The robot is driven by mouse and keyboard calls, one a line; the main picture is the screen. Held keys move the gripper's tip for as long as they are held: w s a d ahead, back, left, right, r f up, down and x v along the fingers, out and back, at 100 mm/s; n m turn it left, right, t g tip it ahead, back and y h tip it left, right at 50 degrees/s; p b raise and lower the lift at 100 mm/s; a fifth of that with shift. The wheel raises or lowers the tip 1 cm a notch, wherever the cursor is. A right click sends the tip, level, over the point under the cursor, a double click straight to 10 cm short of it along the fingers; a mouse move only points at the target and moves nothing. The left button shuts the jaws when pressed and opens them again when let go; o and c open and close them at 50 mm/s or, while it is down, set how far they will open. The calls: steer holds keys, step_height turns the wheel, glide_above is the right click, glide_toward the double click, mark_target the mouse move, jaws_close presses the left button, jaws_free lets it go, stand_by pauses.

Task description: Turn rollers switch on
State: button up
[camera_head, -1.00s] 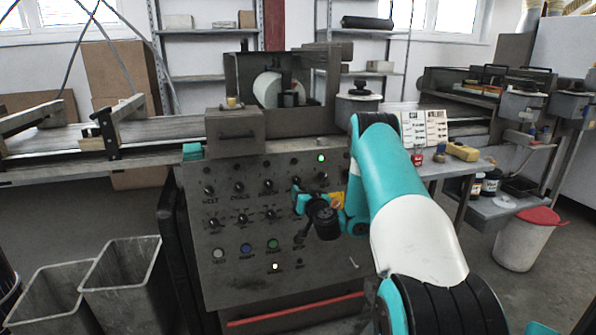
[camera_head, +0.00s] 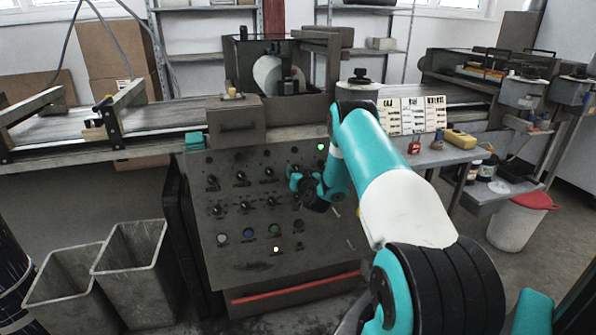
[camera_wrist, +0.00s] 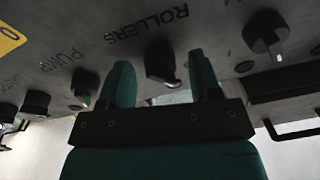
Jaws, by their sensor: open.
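The rollers switch (camera_wrist: 160,62) is a dark rotary knob beneath the upside-down "ROLLERS" lettering in the wrist view. It sits on the grey control panel (camera_head: 235,262). My gripper (camera_wrist: 160,68) is open, with one teal finger on either side of the rollers knob in the picture. I cannot tell whether either finger touches it. In the head view my gripper (camera_head: 296,180) is at the panel's right-hand part and hides the knob there.
Other knobs, including the one by "PUMP" (camera_wrist: 83,85) and one at the right (camera_wrist: 265,35), are close by. A green lamp (camera_head: 320,147) glows on the panel. Grey bins (camera_head: 130,262) stand at the left, and a red-lidded bin (camera_head: 520,222) at the right.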

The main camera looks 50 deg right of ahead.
steer(key=c, duration=0.9)
steer(key=shift+c, duration=0.2)
